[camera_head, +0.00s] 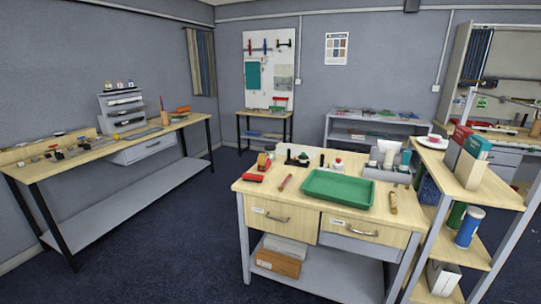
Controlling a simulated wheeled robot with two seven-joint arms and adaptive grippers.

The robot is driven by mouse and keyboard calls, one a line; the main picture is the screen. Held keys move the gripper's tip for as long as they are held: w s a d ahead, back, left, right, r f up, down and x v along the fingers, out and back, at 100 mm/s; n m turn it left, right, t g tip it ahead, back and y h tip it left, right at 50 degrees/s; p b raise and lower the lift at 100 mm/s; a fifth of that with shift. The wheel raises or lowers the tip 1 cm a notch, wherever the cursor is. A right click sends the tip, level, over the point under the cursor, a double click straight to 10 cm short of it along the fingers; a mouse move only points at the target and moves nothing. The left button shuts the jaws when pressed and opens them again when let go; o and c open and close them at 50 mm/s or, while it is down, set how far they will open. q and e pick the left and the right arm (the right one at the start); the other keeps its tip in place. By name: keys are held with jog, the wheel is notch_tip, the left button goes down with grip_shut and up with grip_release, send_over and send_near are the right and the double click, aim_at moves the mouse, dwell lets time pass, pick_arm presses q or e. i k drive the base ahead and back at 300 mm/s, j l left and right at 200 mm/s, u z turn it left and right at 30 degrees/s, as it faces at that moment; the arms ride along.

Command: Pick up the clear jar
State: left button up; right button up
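I cannot make out a clear jar for certain in the head view. A pale cup-like container (388,153) stands at the grey organizer (386,173) on the wooden workbench; whether it is clear glass or white is too small to tell. A small white item with a red top (338,163) stands behind the green tray (339,201). Neither of my grippers is in view.
The workbench (262,187) also holds a red block (253,178) and a few tools. A wooden shelf unit (494,190) with boxes and a blue can (469,227) adjoins its right side. A long side table (92,159) stands left. Dark floor (190,240) between them is clear.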

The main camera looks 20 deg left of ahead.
aim_at(272, 154)
jog(key=i+j+z, duration=0.1)
jog(key=i+j, duration=0.15)
jog(key=j, duration=0.3)
jog(key=i+j+z, duration=0.1)
jog(key=j, duration=0.4)
jog(key=i+j+z, duration=0.1)
jog(key=i+j, duration=0.2)
jog(key=j, duration=0.3)
jog(key=i+j, duration=0.15)
jog(key=j, duration=0.4)
jog(key=i+j+z, duration=0.15)
jog(key=j, duration=0.45)
jog(key=i+j+z, duration=0.1)
jog(key=j, duration=0.5)
jog(key=i+j+z, duration=0.1)
jog(key=j, duration=0.5)
jog(key=i+j+z, duration=0.1)
jog(key=j, duration=0.5)
jog(key=i, duration=0.1)
